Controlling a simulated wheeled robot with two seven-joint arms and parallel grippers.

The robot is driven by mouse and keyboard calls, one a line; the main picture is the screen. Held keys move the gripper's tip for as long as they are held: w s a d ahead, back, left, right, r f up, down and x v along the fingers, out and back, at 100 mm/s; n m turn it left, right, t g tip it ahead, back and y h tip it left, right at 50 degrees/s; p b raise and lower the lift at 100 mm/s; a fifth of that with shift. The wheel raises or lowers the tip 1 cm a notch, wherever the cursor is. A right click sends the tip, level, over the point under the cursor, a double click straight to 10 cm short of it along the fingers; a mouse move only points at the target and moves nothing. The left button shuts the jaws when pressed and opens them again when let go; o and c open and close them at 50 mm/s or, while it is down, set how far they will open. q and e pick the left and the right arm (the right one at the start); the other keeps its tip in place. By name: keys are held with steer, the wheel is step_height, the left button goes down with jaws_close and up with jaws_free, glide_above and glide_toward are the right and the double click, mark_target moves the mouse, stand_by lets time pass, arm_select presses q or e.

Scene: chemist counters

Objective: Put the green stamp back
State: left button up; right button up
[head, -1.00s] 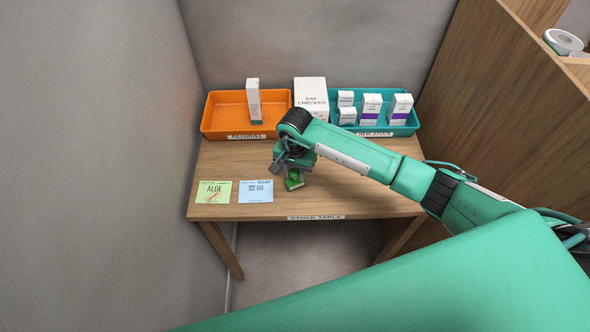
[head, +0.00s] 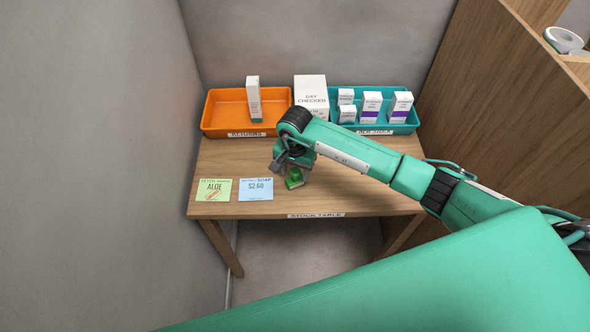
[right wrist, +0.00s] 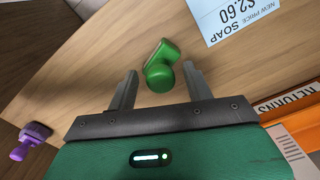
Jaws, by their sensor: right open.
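The green stamp (head: 294,179) stands on the wooden stock table near its front, right of the blue soap card. In the right wrist view the green stamp (right wrist: 161,66) shows its round knob and oblong base, with the knob towards the gripper. My right gripper (head: 287,165) is over the stamp. In the right wrist view its fingers (right wrist: 158,78) are open, one on each side of the knob, with gaps visible. A purple stamp (right wrist: 31,141) shows at the left of that view. My left gripper is not in view.
The orange returns tray (head: 213,119) with a box and a teal tray (head: 412,119) with several boxes stand at the back. A white "day checked" box (head: 311,92) is between them. The aloe card (head: 213,190) and soap card (head: 256,189) lie at front left.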

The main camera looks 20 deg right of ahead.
mark_target(295, 171)
step_height(295, 171, up, 12)
steer(key=b, duration=0.4)
steer(key=shift+f, duration=0.15)
